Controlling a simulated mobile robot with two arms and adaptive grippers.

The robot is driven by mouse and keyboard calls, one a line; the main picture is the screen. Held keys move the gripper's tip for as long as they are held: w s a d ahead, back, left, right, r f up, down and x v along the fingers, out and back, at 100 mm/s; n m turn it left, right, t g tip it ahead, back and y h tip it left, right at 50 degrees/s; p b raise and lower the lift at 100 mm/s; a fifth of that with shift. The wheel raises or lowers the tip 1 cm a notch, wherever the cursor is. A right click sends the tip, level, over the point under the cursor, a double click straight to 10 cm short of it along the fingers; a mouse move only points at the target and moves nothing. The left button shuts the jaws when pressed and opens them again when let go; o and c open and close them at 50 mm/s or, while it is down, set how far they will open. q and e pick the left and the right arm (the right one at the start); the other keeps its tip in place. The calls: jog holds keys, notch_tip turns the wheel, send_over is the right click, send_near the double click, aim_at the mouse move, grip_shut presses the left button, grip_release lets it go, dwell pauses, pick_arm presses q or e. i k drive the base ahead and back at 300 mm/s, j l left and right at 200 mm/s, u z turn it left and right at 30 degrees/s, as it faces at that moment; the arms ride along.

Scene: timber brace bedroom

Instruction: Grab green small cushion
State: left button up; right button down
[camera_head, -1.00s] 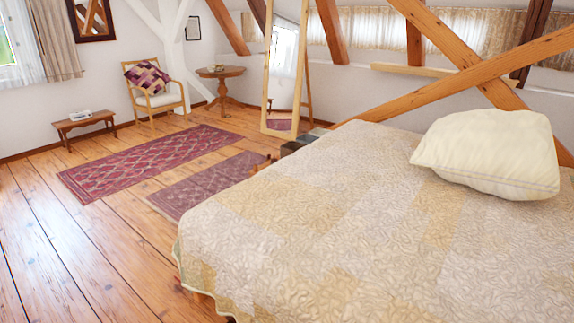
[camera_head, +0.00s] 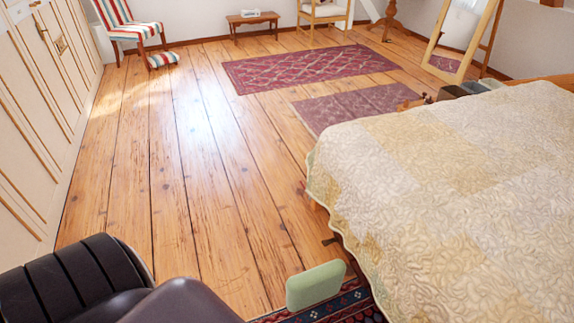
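The small green cushion (camera_head: 315,285) is a pale green block with rounded edges. It stands upright at the bottom of the head view, on or just above a dark patterned rug (camera_head: 345,302), beside the near corner of the bed. Its lower edge meets the rug's pattern. Neither of my grippers shows in the view.
The quilted bed (camera_head: 440,190) fills the right side. A dark leather seat (camera_head: 80,285) is at the lower left. White cupboards (camera_head: 40,110) line the left wall. A striped chair (camera_head: 127,25) stands at the back left. The plank floor (camera_head: 190,170) between is largely clear.

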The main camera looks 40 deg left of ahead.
aim_at(304, 289)
jog(key=u, duration=0.85)
